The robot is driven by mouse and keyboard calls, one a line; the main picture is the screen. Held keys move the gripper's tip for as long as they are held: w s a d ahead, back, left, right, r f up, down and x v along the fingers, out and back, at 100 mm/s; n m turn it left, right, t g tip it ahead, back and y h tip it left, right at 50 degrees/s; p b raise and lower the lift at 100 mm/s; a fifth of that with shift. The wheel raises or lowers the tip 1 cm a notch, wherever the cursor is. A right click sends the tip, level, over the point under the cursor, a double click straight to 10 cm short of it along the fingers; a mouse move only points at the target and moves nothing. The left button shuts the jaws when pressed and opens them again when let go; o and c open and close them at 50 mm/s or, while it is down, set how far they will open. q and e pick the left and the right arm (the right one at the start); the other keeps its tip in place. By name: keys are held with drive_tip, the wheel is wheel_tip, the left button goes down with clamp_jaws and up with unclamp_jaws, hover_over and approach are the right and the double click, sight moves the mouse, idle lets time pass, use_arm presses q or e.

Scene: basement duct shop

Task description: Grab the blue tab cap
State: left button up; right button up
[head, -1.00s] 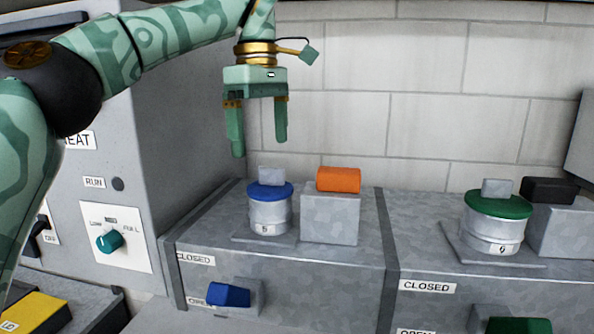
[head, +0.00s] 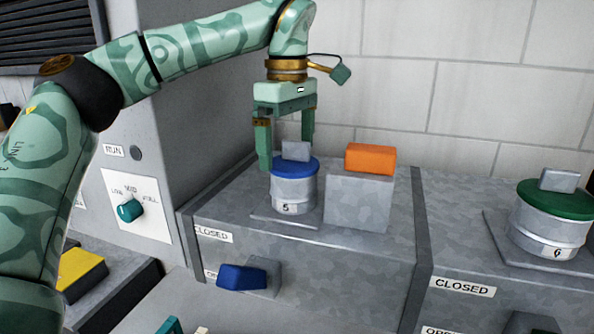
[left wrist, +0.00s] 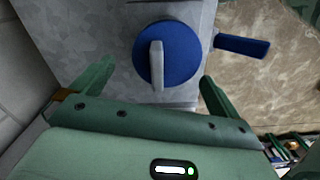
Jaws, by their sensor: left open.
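The blue tab cap (head: 295,167) is a round blue lid with an upright grey tab (head: 296,151), sitting on a short grey collar marked 5 (head: 293,196). My left gripper (head: 285,155) is open, pointing down, with its fingers at about the height of the tab, one on each side in the head view. In the left wrist view the blue cap (left wrist: 181,58) and its tab (left wrist: 156,65) show beyond the gap between the two fingertips (left wrist: 156,72). I see no contact.
A grey block with an orange top (head: 371,158) stands close right of the cap. A blue lever (head: 242,277) sticks out of the duct front below. A green tab cap (head: 556,200) on a collar marked 6 is at the right. A grey cabinet with a teal knob (head: 130,210) stands left.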

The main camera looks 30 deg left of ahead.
sight(293, 162)
use_arm(q)
drive_tip(key=shift+s+d+f, duration=0.25)
drive_tip(key=shift+d+f, duration=0.1)
drive_tip(key=shift+f, duration=0.25)
drive_tip(key=shift+s+d+f, duration=0.25)
drive_tip(key=shift+d+f, duration=0.05)
drive_tip(key=shift+f, duration=1.2)
drive_tip(key=shift+w+f, duration=0.15)
drive_tip(key=shift+w, duration=0.15)
drive_tip(key=shift+c, duration=0.7)
drive_tip(key=shift+s, duration=0.2)
drive_tip(key=c, duration=0.9)
drive_tip(key=shift+o, duration=0.2)
use_arm(e)
drive_tip(key=shift+s+r, duration=0.2)
drive_tip(key=shift+s, duration=0.7)
use_arm(q)
drive_tip(key=shift+w, duration=0.15)
